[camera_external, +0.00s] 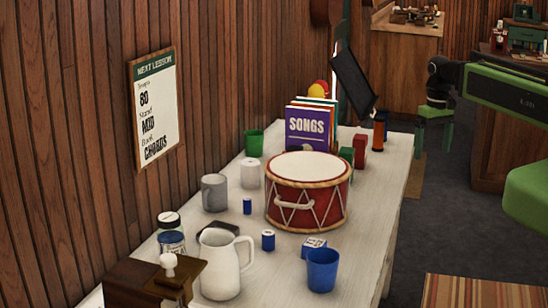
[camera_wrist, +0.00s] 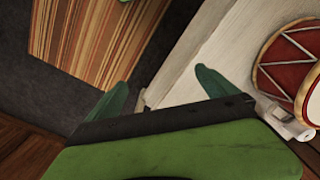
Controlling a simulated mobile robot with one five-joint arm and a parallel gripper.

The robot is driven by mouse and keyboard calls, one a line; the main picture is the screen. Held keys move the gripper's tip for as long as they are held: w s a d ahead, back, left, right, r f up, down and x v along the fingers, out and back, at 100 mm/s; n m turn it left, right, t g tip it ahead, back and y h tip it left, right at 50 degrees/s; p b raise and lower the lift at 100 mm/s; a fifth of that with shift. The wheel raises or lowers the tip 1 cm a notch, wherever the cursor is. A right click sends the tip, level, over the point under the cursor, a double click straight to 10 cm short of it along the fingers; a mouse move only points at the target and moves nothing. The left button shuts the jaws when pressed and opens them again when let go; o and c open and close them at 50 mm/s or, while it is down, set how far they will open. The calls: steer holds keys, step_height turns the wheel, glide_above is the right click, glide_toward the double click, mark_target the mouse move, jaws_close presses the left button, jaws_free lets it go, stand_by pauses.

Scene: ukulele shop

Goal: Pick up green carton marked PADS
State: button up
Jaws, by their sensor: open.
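A small green box (camera_external: 346,155) stands on the white table behind the drum, in the external view. It is partly hidden, and I cannot read any PADS mark on it. A red box (camera_external: 360,150) stands right beside it. My gripper (camera_external: 432,148) hangs to the right of both boxes in the picture, fingers down, near the table's right edge. In the wrist view my gripper (camera_wrist: 160,88) is open, with nothing between its two teal fingers. The green box cannot be made out in the wrist view.
A red drum (camera_external: 307,192) stands mid-table; it also shows in the wrist view (camera_wrist: 290,60). Cups and a white jug (camera_external: 220,265) stand nearer. A striped rug (camera_wrist: 95,35) lies on the floor.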

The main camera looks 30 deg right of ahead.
steer(key=shift+c, duration=1.4)
step_height(320, 180, up, 6)
steer(key=f+n+t+y+p, duration=0.1)
steer(key=n+t+y+p, duration=0.25)
steer(key=n, duration=0.55)
glide_above(352, 151)
steer(key=s+d, duration=0.3)
steer(key=d, duration=0.1)
steer(key=b+x, duration=1)
steer(key=x, duration=0.1)
steer(key=shift+s+d+f+b, duration=0.1)
steer(key=shift+s+f+b, duration=0.1)
steer(key=shift+s+b, duration=0.15)
steer(key=shift+w+r+g, duration=0.1)
steer(key=shift+g, duration=0.15)
